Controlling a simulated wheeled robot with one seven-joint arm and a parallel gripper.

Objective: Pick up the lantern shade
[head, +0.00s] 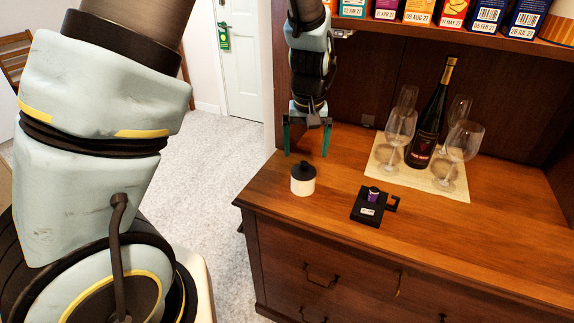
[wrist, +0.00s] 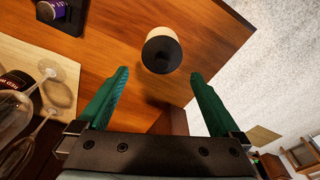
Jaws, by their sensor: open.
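The lantern shade (head: 303,184) is a small cream cylinder with a black knobbed top, upright on the wooden counter near its left end. In the wrist view the lantern shade (wrist: 160,35) lies beyond the fingertips, roughly centred between them. My gripper (head: 306,145) has teal fingers pointing down, spread apart and empty, behind and above the shade in the head view. In the wrist view my gripper (wrist: 159,74) shows both fingers apart with nothing between them. A black base with a hook-like side piece (head: 368,212) holds a small purple cylinder (head: 374,194), right of the shade.
A dark bottle (head: 428,125) and several wine glasses (head: 464,143) stand on a pale mat (head: 388,168) to the right. Boxes (head: 453,12) line the shelf above. The counter (head: 335,175) is clear around the shade; its left edge is close by.

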